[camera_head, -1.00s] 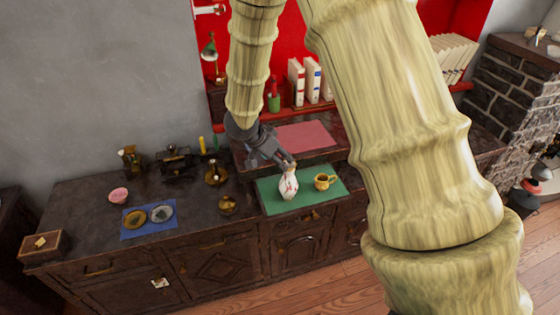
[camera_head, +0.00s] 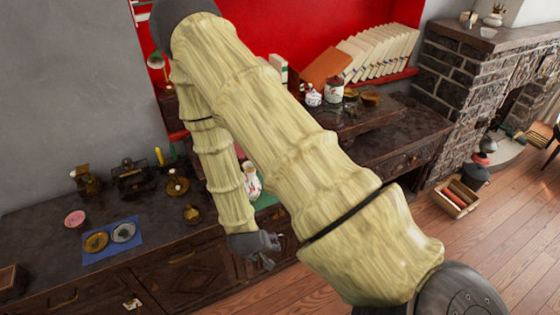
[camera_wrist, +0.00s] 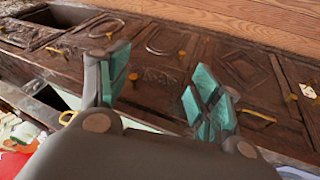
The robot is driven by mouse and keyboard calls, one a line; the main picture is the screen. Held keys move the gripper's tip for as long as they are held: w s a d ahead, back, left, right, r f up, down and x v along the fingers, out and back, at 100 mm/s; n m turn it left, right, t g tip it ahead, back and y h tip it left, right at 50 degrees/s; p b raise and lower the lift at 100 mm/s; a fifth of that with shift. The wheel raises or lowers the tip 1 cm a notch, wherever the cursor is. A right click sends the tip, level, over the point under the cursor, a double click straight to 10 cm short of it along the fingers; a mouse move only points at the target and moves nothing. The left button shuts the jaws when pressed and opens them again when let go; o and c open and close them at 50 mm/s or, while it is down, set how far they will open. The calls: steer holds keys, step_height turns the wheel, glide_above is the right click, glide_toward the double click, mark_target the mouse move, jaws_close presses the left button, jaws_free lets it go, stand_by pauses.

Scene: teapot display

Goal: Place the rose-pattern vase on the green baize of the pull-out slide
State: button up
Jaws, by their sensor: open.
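The rose-pattern vase (camera_head: 252,184), white with red marks, stands upright on the green baize (camera_head: 265,200) of the pull-out slide in the head view. My arm hides part of the vase and most of the baize. My gripper (camera_head: 268,252) is below and in front of the slide, apart from the vase, before the cabinet front. In the wrist view my gripper (camera_wrist: 158,88) has its teal-padded fingers spread with nothing between them. The vase cannot be made out in the wrist view.
A blue mat (camera_head: 112,242) with two small dishes lies on the dark cabinet top. A pink bowl (camera_head: 75,218) and brass pieces stand nearby. Books (camera_head: 380,50) and jars are at the back right. A wooden crate (camera_head: 455,198) stands on the open floor.

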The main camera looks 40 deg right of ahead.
steer(key=s+a+f+n+g+y, duration=0.1)
steer(key=s+a+f+n+y, duration=0.1)
steer(key=s, duration=0.7)
steer(key=s+a+f+n+g+y, duration=0.1)
steer(key=s+a+f, duration=0.4)
steer(key=s, duration=0.5)
steer(key=shift+a+n+y, duration=0.6)
steer(key=shift+a+y, duration=0.2)
steer(key=shift+a, duration=0.3)
steer(key=shift+w+f, duration=0.1)
step_height(320, 180, down, 4)
steer(key=b, duration=0.3)
steer(key=shift+r+b, duration=0.25)
steer(key=shift+b, duration=0.05)
